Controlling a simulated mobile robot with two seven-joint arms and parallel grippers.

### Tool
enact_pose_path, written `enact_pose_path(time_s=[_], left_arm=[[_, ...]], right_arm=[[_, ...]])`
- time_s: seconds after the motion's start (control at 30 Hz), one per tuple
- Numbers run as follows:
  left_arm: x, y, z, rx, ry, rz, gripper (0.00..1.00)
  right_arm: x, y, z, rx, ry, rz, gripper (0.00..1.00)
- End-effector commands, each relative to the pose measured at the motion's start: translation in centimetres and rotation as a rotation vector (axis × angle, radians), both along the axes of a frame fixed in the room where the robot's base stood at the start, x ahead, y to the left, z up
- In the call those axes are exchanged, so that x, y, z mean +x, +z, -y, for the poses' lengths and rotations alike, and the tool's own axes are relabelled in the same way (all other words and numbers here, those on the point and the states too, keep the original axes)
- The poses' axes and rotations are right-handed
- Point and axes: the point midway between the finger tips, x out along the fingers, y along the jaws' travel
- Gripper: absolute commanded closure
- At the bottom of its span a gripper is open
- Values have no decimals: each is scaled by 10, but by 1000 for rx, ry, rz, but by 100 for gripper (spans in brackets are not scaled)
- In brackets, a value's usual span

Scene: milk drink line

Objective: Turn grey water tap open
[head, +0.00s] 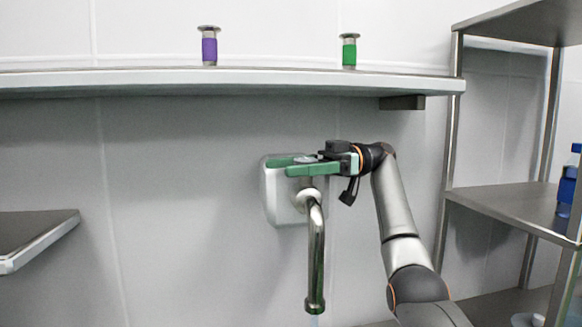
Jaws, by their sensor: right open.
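The grey water tap (316,250) is fixed to a pale plate (272,200) on the wall, and its curved metal spout hangs down. My right gripper (286,166) reaches in from the right at the top of the tap. Its two green fingers are open, one on the far side and one on the near side of the tap's top. The near finger and the gripper hide most of the handle, so I cannot tell its angle or whether the fingers touch it. My left gripper is not in view.
A long shelf (180,80) runs above the tap, bearing a purple-banded piece (209,47) and a green-banded piece (349,52). A metal rack (500,205) with a blue bottle (568,185) stands right. A metal ledge (35,235) juts in at left. The wall left of the tap is clear.

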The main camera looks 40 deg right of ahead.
Motion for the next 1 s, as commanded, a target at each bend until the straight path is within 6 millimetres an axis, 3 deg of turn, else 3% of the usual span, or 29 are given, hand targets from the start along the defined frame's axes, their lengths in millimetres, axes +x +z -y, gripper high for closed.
enact_pose_path(time_s=[0.27, 0.53, 0.83, 1.0], left_arm=[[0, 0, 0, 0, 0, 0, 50], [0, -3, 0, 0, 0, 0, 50], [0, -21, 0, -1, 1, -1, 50], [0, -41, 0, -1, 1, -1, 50]], right_arm=[[0, 5, 0, 2, -1, 2, 15], [-2, 35, -2, 0, 2, 6, 15], [-43, 92, -33, -2, 1, 9, 15], [-72, 104, -56, -3, 1, 10, 15]])
